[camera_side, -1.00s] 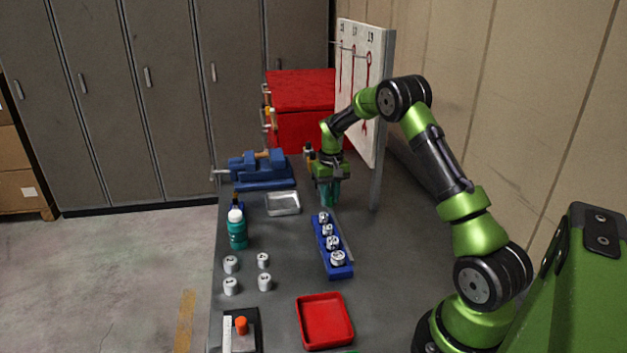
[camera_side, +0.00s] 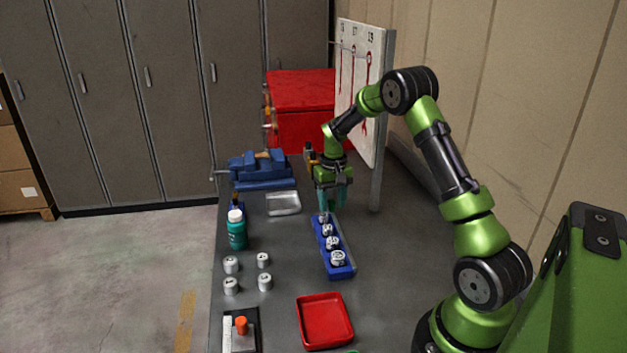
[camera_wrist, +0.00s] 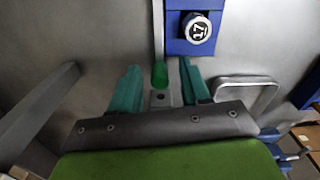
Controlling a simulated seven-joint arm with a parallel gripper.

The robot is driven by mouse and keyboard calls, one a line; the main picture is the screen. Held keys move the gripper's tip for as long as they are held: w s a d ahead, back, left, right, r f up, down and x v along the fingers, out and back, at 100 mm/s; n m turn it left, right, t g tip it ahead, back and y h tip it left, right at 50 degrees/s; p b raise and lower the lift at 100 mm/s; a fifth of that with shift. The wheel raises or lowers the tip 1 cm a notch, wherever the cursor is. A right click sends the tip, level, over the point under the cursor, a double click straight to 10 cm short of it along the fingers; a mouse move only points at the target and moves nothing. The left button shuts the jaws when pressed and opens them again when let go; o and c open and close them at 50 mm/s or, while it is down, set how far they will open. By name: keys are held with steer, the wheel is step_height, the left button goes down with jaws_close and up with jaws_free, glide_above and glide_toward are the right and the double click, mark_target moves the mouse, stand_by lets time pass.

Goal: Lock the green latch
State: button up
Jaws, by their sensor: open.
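My gripper (camera_side: 334,204) is low over the bench, just behind the far end of the blue socket rack (camera_side: 335,260). In the wrist view my gripper (camera_wrist: 159,66) has its two teal fingers apart with nothing held. I cannot tell whether the fingers touch the latch. In the side view the latch is not clearly visible near the gripper.
The blue rack with a socket (camera_wrist: 196,29) is close to the right finger. A metal tray (camera_side: 284,203) and blue vise (camera_side: 262,170) are left of the gripper. A panel (camera_side: 362,90) stands to its right. A red tray (camera_side: 325,321) lies nearer the camera.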

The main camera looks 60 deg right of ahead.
step_height(320, 180, up, 17)
stand_by(0.4)
steer(key=shift+f, duration=0.1)
steer(key=s+a+r+n+t, duration=0.1)
steer(key=s+a+t, duration=0.1)
steer(key=s+a, duration=0.4)
steer(key=s+a+r+n+t+y, duration=0.1)
steer(key=s+a, duration=0.5)
steer(key=a, duration=0.6)
steer(key=s+a+r+n+t+y, duration=0.1)
steer(key=s+a+t, duration=0.3)
steer(key=a, duration=0.5)
steer(key=shift+s+a+r, duration=0.25)
steer(key=shift+s+r, duration=0.55)
steer(key=shift+s, duration=0.45)
